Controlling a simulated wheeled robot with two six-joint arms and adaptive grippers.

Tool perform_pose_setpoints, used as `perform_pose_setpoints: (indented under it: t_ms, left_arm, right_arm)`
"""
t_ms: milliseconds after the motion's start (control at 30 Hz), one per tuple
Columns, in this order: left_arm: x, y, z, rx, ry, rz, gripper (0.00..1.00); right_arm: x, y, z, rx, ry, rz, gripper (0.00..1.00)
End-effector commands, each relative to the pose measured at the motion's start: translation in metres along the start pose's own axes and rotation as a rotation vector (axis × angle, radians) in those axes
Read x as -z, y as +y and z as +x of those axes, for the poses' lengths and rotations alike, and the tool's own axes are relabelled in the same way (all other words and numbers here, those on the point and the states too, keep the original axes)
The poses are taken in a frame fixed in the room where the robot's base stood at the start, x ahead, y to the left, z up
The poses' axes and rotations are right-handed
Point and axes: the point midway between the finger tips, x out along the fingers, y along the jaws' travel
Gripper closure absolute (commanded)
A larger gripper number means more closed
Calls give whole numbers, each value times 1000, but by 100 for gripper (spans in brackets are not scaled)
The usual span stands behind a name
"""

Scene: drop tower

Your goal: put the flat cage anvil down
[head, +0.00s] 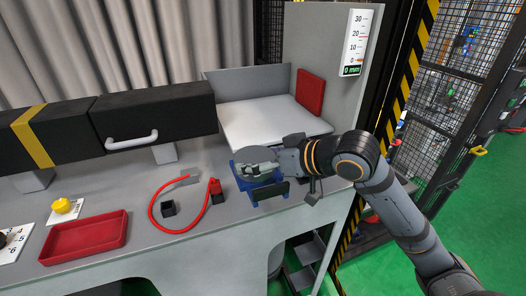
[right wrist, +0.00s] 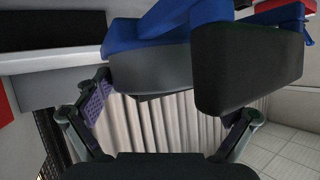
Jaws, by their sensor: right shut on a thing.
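A grey, round, flat-topped piece (head: 250,154), which I take to be the flat cage anvil, is at my right gripper (head: 259,168). The gripper is shut on it, just above or at a blue stand (head: 240,181) on the bench. In the right wrist view, a grey body (right wrist: 150,68) sits between the spread fingers of the gripper (right wrist: 165,105), with blue parts (right wrist: 155,38) and a black block (right wrist: 250,65) close by. I cannot tell whether the grey piece touches the stand. My left gripper is not in view.

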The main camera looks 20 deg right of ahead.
Motion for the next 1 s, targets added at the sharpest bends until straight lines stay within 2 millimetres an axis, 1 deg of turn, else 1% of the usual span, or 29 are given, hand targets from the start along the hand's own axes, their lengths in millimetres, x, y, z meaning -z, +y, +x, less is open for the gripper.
perform_pose_setpoints:
  t_ms: [33,100,200,533,567,633,800,1000]
  left_arm:
    - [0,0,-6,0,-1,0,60]
    - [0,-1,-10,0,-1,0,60]
    - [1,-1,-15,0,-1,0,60]
    - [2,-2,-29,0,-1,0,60]
    - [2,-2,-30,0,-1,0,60]
    - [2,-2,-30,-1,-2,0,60]
    - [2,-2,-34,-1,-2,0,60]
    - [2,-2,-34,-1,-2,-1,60]
  right_arm:
    - [7,-1,2,9,8,7,68]
    - [8,0,8,12,3,6,68]
    - [16,9,18,7,6,6,68]
    - [33,26,48,8,1,2,68]
    - [31,28,51,7,-2,2,68]
    - [22,29,54,6,-4,0,68]
    - [8,31,61,6,-1,0,68]
    - [4,32,63,6,1,-2,68]
